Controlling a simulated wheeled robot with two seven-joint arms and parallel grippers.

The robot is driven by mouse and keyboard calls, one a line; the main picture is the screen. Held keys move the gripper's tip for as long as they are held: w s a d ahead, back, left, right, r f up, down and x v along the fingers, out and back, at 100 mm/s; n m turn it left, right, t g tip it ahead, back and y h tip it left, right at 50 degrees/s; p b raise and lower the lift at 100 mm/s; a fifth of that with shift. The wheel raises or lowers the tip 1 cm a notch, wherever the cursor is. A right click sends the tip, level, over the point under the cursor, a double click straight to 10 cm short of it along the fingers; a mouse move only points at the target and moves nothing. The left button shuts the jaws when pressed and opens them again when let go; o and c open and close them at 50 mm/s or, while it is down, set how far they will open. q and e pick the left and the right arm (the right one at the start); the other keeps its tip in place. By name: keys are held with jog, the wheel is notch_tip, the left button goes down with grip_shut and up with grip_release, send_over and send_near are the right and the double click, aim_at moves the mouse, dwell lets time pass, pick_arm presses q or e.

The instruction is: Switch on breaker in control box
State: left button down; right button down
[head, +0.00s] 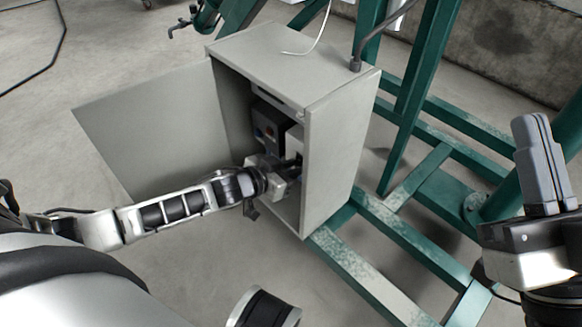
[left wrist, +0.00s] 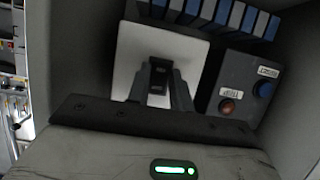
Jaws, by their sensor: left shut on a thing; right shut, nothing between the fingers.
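The grey control box (head: 343,150) stands in the middle of the head view with its door (head: 155,125) swung open to the left. My left gripper (head: 292,168) reaches inside the box. In the left wrist view, a black breaker (left wrist: 159,66) sits on a white plate (left wrist: 185,48). My left gripper's fingers (left wrist: 160,85) lie on either side of the breaker's dark lever and are shut on it. Part of the breaker is hidden by the gripper body. My right gripper (head: 532,125) is shut and empty at the right, away from the box.
A dark button panel (left wrist: 240,88) with a blue button (left wrist: 263,89) and a red button (left wrist: 227,106) is beside the breaker. A row of blue-and-grey parts (left wrist: 222,14) runs above. Green steel frame beams (head: 415,235) stand right of the box. Concrete floor is clear at left.

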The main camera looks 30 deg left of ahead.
pick_arm(q)
jog(key=shift+w+f+t+h, duration=0.1)
jog(key=shift+f+t+h, duration=0.15)
jog(key=shift+t, duration=0.55)
jog(key=shift+f+t+h, duration=0.1)
jog(key=shift+t+h, duration=0.25)
jog(key=shift+t, duration=0.45)
pick_arm(e)
jog(key=shift+s+a+r+n+y, duration=0.1)
jog(key=shift+s+r+n+y, duration=0.25)
jog(key=shift+n+y, duration=0.4)
pick_arm(q)
jog(key=c, duration=1.2)
grip_release()
jog(key=shift+c, duration=0.2)
pick_arm(e)
jog(key=shift+r, duration=0.1)
